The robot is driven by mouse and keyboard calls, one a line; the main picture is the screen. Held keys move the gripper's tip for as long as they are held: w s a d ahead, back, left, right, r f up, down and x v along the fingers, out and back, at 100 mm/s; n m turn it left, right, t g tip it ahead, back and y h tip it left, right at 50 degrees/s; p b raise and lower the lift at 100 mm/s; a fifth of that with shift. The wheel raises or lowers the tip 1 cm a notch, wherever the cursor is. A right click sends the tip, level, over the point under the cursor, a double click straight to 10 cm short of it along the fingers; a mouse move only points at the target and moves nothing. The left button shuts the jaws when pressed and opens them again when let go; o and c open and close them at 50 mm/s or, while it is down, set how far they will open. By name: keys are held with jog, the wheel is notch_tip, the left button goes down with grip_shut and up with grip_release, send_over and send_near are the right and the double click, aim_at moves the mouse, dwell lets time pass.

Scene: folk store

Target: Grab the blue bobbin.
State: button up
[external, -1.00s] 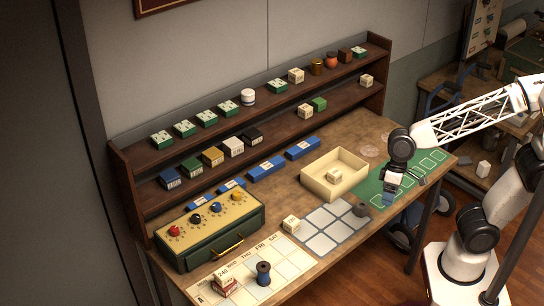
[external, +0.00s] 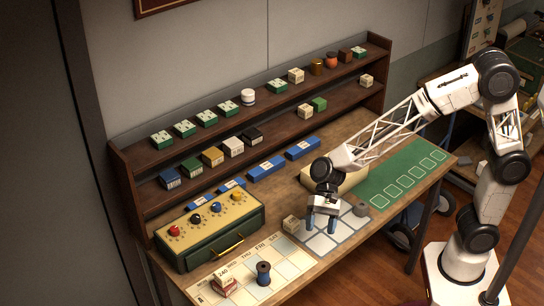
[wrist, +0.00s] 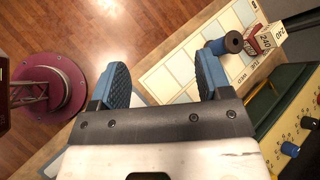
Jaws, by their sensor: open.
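The blue bobbin (external: 263,273), with dark ends, stands upright on the cream day chart (external: 294,268) at the front left of the table. It also shows at the upper right of the wrist view (wrist: 217,46), beyond the right fingertip, with a dark round end toward the camera. My gripper (external: 321,224) is open and empty above the grey grid mat, to the right of the bobbin and apart from it. Its two blue fingers (wrist: 162,82) point down in the external view.
Shelves line the back.

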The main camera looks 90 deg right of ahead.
aim_at(265, 271)
jog(key=w+f+m+t+y, duration=0.1)
jog(key=w+f+m, duration=0.1)
jog(key=w, duration=0.3)
jog(key=w+a+f+m+t+y, duration=0.1)
jog(key=w+f+m, duration=0.2)
jog(key=w+f, duration=0.2)
jog(key=w+f+m+t, duration=0.1)
jog(key=w+f+m, duration=0.2)
jog(key=w+f, duration=0.1)
jog(key=shift+w+a+f+y, duration=0.1)
jog(key=shift+w+y, duration=0.1)
jog(key=shift+w, duration=0.2)
jog(key=shift+w+a+f+y, duration=0.1)
jog(key=shift+w+y, duration=0.1)
jog(key=shift+w, duration=0.2)
jog(key=shift+a, duration=0.1)
jog(key=shift+x, duration=1.2)
jog(key=shift+x, duration=2.65)
jog(key=c, duration=1)
jog(key=shift+r, duration=0.1)
notch_tip(265, 271, up, 18)
jog(key=shift+f, duration=0.1)
